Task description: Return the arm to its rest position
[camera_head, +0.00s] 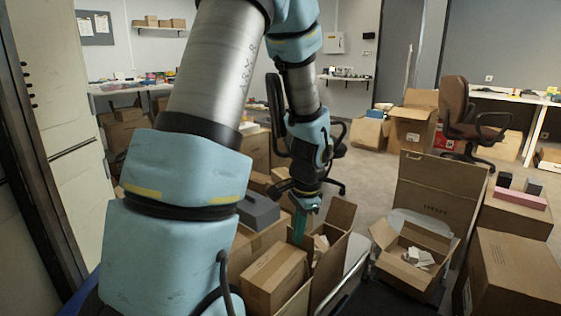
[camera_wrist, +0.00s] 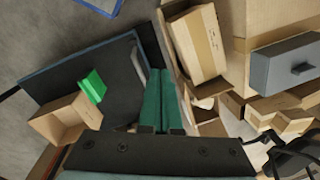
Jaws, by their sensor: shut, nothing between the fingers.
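My arm reaches forward and down across the middle of the head view. My gripper (camera_head: 298,238) points downward beside and partly in front of an open brown carton (camera_head: 336,248). Its teal fingers also show in the wrist view (camera_wrist: 160,80), lying side by side with nothing between them. The gripper is shut and empty. In the head view I cannot tell whether the fingertips touch the carton or are inside it.
A taped carton (camera_head: 275,277) and a grey box (camera_head: 258,211) stand close by the gripper. An open carton with white pieces (camera_head: 415,255) is to the right. A green item (camera_wrist: 92,86) shows by a small carton (camera_wrist: 65,123). Open floor lies behind.

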